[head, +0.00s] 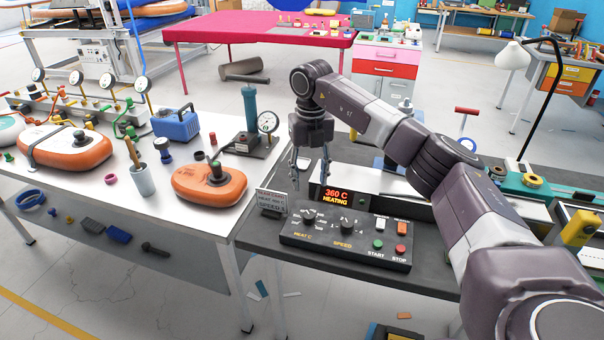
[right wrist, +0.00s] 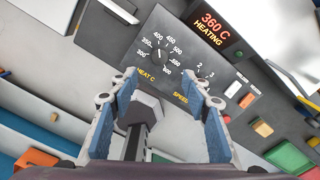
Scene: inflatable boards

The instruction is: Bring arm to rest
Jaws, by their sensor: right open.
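My right arm (head: 430,165) reaches in from the lower right. Its gripper (head: 310,165) points down above the heater control panel (head: 330,252), apart from it and holding nothing. In the right wrist view the two blue-padded fingers (right wrist: 170,110) stand apart. The panel has a HEAT C knob (head: 308,217), a SPEED knob (head: 346,227), a green START button (head: 378,244) and a red STOP button (head: 400,250). The display (head: 336,197) reads 360 C HEATING in both views. My left gripper is not in view.
A white table (head: 90,190) at left holds orange inflatable pieces (head: 209,184), a blue case (head: 176,125) and a pump with gauge (head: 252,125). A sign (head: 271,203) stands left of the panel. A lamp (head: 513,56) and green machine (head: 535,188) are at right. Open floor lies behind.

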